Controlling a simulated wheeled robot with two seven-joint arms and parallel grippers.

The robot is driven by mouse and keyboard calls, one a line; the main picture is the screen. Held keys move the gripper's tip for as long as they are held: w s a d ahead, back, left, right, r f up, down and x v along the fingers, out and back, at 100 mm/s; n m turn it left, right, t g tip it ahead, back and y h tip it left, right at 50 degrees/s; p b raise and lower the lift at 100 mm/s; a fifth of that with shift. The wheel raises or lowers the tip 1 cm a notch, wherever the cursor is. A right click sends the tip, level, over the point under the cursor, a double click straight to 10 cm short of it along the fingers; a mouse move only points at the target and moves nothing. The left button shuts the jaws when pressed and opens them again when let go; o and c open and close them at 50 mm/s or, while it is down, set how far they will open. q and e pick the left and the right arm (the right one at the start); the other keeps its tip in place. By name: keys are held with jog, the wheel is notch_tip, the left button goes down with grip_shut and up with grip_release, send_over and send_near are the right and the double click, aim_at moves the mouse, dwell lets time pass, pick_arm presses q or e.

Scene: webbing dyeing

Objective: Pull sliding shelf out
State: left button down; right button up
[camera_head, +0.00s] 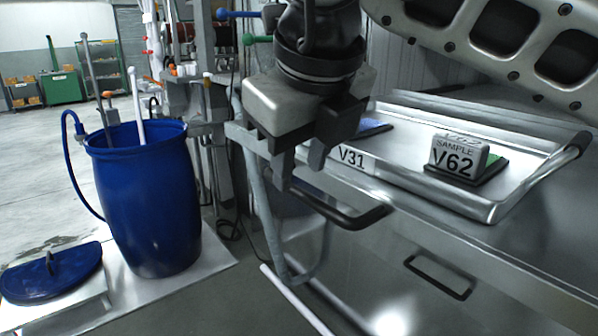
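The sliding shelf (402,182) is a shallow metal tray with a raised rim, on the right. A V31 label is on its front wall. A dark bar handle (352,220) sticks out at its near left, and another dark handle (577,148) is at its right end. My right gripper (298,162) points down at the shelf's left front corner, with its fingers apart. One finger overlaps the left end of the near handle; I cannot tell whether they touch. The gripper hides that corner. My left gripper is not in view.
On the shelf are a V62 sample block (457,156) on a dark base and a blue piece (372,127) partly behind the gripper. A lower dark handle (438,277) is on the metal front below. A blue barrel (150,205) stands left, with its lid (50,275) nearby.

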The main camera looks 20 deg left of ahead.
jog(key=v, duration=1.3)
jog(key=shift+r+p, duration=0.15)
jog(key=shift+p, duration=0.2)
jog(key=shift+s, duration=0.1)
